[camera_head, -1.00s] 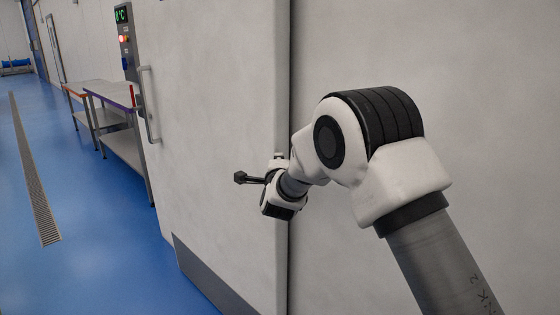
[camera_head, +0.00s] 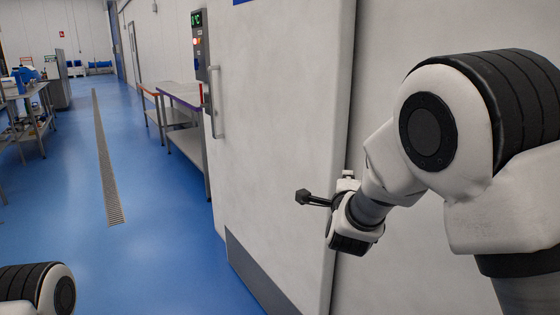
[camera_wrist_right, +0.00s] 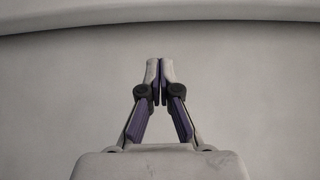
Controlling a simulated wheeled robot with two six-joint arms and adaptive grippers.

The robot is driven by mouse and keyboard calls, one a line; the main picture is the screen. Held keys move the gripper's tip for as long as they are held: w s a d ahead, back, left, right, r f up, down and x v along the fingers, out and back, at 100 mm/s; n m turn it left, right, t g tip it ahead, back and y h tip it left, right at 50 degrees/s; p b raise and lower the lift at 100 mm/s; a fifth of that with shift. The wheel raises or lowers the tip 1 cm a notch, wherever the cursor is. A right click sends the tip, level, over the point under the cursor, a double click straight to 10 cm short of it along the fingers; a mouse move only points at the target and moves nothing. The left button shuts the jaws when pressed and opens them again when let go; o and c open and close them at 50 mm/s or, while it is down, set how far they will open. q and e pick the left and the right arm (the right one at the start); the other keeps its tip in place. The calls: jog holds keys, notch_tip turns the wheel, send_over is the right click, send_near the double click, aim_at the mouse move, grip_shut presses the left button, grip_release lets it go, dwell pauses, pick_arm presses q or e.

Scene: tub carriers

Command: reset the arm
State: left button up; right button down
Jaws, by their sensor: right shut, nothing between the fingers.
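My right arm comes in from the right in the head view, bent at its elbow, with its wrist close to a pale wall and door panel (camera_head: 280,130). In the right wrist view my right gripper (camera_wrist_right: 160,70) is shut, its fingertips together and nothing between them. A plain grey surface lies behind the fingers. The fingers are hard to make out in the head view. A rounded joint of my left arm shows at the lower left; my left gripper is not in view.
The door has an upright handle (camera_head: 215,102) and a control panel (camera_head: 200,45) beside it. Steel tables (camera_head: 188,97) stand beyond it along the wall. A loaded workbench (camera_head: 30,95) stands at the far left. The blue floor (camera_head: 165,235) with a drain grate (camera_head: 105,170) is clear.

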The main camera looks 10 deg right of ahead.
jog(key=s+d+f+n+g+y+p, duration=0.1)
jog(key=s+f+n+g+p, duration=0.3)
jog(key=f, duration=0.7)
jog(key=s+f+m+g+y+b, duration=0.1)
jog(key=s+f, duration=0.5)
jog(key=f, duration=0.5)
jog(key=s+d+f+n+g+y+p, duration=0.1)
jog(key=s+f+n+g+p, duration=0.3)
jog(key=f, duration=0.7)
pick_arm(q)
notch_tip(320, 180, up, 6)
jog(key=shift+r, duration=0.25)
pick_arm(e)
jog(key=s+a+f+n+g+y, duration=0.1)
jog(key=s+f+n+g, duration=0.1)
jog(key=s+n, duration=0.3)
jog(key=s+a+f+n+g+y, duration=0.1)
jog(key=s+n, duration=0.4)
jog(key=s, duration=0.8)
jog(key=s+a+f+n+g+y, duration=0.2)
jog(key=s+a+f+n+g, duration=0.1)
jog(key=s, duration=0.7)
notch_tip(320, 180, down, 3)
jog(key=shift+a+r+n+g, duration=0.2)
jog(key=shift+n+g, duration=0.6)
jog(key=shift+n, duration=0.2)
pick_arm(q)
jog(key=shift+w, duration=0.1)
